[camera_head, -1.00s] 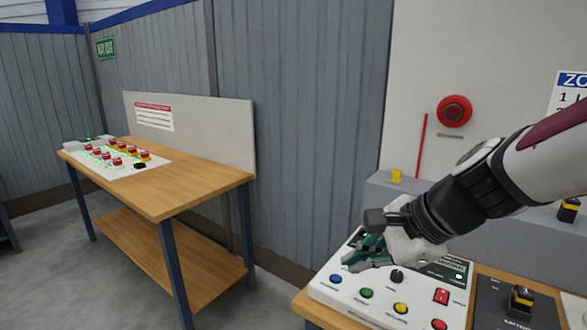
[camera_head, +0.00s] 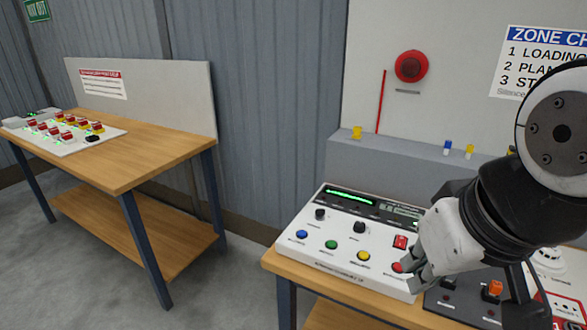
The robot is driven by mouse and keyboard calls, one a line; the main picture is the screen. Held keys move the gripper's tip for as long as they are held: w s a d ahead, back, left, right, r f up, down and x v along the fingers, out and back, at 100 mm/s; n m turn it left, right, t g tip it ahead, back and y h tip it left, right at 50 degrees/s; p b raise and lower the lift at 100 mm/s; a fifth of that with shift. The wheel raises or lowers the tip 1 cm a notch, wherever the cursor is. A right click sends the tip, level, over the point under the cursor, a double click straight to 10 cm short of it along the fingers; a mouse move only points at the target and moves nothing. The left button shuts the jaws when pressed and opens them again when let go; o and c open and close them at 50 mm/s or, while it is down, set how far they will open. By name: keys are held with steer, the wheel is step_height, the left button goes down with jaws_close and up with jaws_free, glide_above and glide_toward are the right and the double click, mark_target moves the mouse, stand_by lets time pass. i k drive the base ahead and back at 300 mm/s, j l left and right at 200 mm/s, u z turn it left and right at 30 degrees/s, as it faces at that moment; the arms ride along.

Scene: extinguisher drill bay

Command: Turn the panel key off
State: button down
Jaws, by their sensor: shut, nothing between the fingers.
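The white control panel (camera_head: 320,258) sits on the wooden bench at the right. It has two black knobs, the left knob (camera_head: 320,214) and the right knob (camera_head: 359,227), plus a lit green display (camera_head: 350,197). Blue (camera_head: 302,234), green (camera_head: 331,244), yellow (camera_head: 363,256) and red (camera_head: 398,267) buttons line its front. I cannot tell which control is the key; none is clearly a key at this size. My gripper (camera_head: 414,284) is shut and empty at the panel's right front corner, close to the red button. It hides part of that corner.
A dark box with an orange switch (camera_head: 493,289) stands right of the panel, partly behind my arm. A grey ledge (camera_head: 400,155) with small blue and yellow items runs behind. Another wooden bench (camera_head: 150,155) with several red switches stands left, with open floor between.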

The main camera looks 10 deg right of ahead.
mark_target(320, 213)
steer(key=i+j, duration=0.95)
steer(key=j, duration=0.15)
steer(key=i+l+z, duration=0.05)
